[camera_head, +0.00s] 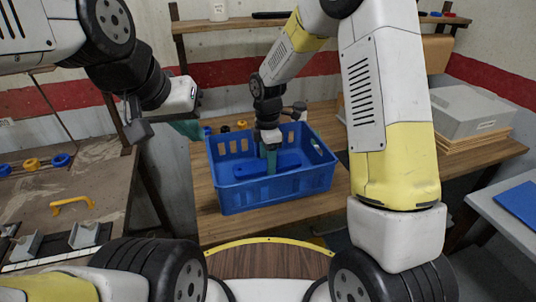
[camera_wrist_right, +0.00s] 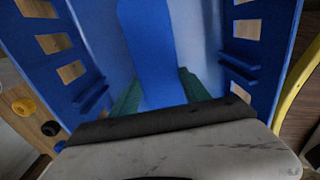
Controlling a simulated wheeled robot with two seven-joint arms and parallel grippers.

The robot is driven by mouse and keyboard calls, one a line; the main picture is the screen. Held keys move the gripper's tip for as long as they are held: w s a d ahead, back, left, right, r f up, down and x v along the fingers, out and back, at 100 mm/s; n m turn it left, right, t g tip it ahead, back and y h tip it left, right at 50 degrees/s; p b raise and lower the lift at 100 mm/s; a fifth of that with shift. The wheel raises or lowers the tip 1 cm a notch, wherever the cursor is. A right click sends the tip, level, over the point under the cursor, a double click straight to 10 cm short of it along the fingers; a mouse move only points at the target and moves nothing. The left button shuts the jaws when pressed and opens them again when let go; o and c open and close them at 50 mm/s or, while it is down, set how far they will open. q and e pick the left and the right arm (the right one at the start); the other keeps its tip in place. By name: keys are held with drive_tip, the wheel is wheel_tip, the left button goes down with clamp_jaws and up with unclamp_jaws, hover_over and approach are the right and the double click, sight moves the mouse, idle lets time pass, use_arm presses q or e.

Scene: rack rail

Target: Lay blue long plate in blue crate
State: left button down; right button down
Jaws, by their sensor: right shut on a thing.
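The blue crate (camera_head: 278,196) stands on the wooden table, with slotted side walls. The blue long plate (camera_head: 288,162) is inside it, low between the walls and roughly flat; I cannot tell if it touches the floor. My right gripper (camera_head: 271,160) reaches down into the crate and is shut on the plate. In the right wrist view the plate (camera_wrist_right: 150,50) runs between the two green fingers (camera_wrist_right: 158,95), with the crate walls (camera_wrist_right: 62,50) on both sides. My left gripper (camera_head: 186,128) hangs left of the crate, away from it; its finger opening is not clear.
A workbench (camera_head: 90,180) at left holds a yellow handle (camera_head: 72,205), metal brackets and coloured rings. A grey box (camera_head: 468,112) sits on boards at the right. A blue panel (camera_head: 518,203) lies on a side table. Small knobs (camera_head: 241,124) are behind the crate.

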drive_tip(key=shift+f, duration=1.7)
drive_tip(key=shift+f, duration=0.1)
drive_tip(key=c, duration=0.5)
unclamp_jaws()
